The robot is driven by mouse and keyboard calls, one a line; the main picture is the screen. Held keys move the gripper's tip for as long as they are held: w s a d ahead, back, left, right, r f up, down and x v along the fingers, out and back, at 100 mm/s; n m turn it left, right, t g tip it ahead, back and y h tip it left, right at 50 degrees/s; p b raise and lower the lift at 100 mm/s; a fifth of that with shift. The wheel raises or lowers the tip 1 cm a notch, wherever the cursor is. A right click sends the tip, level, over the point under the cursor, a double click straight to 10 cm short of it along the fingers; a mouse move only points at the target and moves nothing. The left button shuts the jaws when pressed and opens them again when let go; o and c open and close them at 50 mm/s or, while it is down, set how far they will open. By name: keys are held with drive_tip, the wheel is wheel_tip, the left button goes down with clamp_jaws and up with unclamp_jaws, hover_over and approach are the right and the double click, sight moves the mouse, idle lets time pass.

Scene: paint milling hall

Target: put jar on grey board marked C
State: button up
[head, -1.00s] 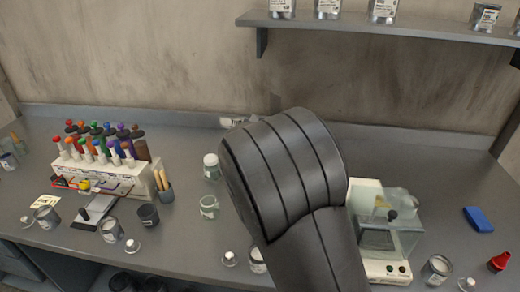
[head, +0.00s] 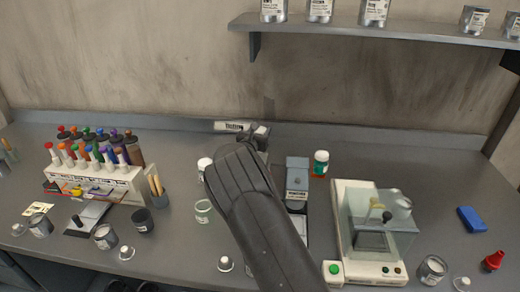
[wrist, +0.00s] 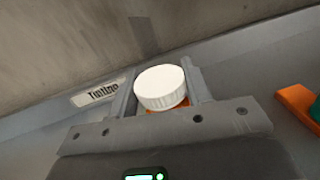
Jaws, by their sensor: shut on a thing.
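My gripper (wrist: 160,95) is shut on a jar with a white ribbed lid (wrist: 160,86); a strip of orange shows below the lid. I can read no letter C in either view, so I cannot tell which board is marked C.
A sign reading "Tinting" (wrist: 97,92) is at the back edge. A grey box (head: 297,180) and a red-and-green jar (head: 320,163) stand right of my arm. A balance (head: 375,225) is further right. A bottle rack (head: 95,178) is at left; glass jars (head: 203,210) stand between.

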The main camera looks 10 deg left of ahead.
drive_tip(key=shift+f, duration=2.9)
drive_tip(key=shift+f, duration=0.1)
drive_tip(key=o, duration=1.1)
drive_tip(key=shift+c, duration=0.2)
drive_tip(key=shift+s+a, duration=0.1)
drive_tip(key=shift+s, duration=0.25)
drive_tip(key=v, duration=0.7)
